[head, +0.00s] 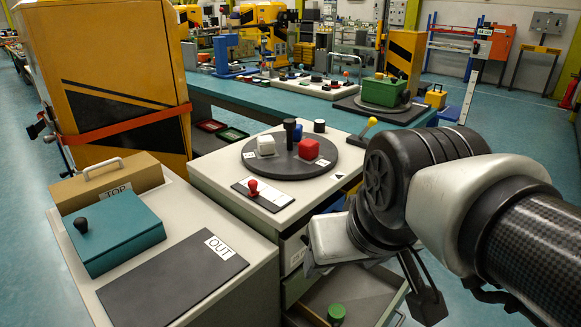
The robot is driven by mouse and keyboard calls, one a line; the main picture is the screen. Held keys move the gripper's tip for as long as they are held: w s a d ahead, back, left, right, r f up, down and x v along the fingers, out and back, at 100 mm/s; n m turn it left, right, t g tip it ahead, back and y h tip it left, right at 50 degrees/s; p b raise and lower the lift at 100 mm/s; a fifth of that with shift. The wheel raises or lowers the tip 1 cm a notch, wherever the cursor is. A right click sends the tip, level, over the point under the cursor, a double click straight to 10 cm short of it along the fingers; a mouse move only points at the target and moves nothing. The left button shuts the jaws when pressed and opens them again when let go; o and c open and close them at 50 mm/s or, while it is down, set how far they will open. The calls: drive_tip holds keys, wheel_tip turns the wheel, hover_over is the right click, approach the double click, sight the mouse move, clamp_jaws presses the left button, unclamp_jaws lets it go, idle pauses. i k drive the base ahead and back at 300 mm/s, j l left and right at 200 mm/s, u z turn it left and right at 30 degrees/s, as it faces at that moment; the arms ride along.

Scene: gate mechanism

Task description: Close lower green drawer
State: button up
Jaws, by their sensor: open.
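The lower green drawer (368,288) sticks out open from the cabinet under the white-topped station, at the bottom of the head view. A green cylinder (336,313) stands inside it. The drawer's near end is cut off by the frame edge. My gripper (458,298) hangs just right of the drawer, with its dark fingers apart and nothing seen between them. Its wrist covers part of the cabinet front and the far part of the drawer. I cannot tell whether a finger touches the drawer.
A round dark turntable (289,160) with white and red blocks tops the cabinet. A red-knobbed slider (253,188) sits in front of it. At left, another counter holds a teal lidded box (113,234) and a dark OUT pad (172,280). Open floor lies at far right.

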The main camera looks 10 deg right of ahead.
sight(373, 297)
drive_tip(key=k+l+z, duration=0.15)
drive_tip(key=z, duration=0.2)
drive_tip(key=k+l+z, duration=0.1)
drive_tip(key=z, duration=0.25)
drive_tip(key=i+j+u, duration=0.1)
drive_tip(key=i+j, duration=0.15)
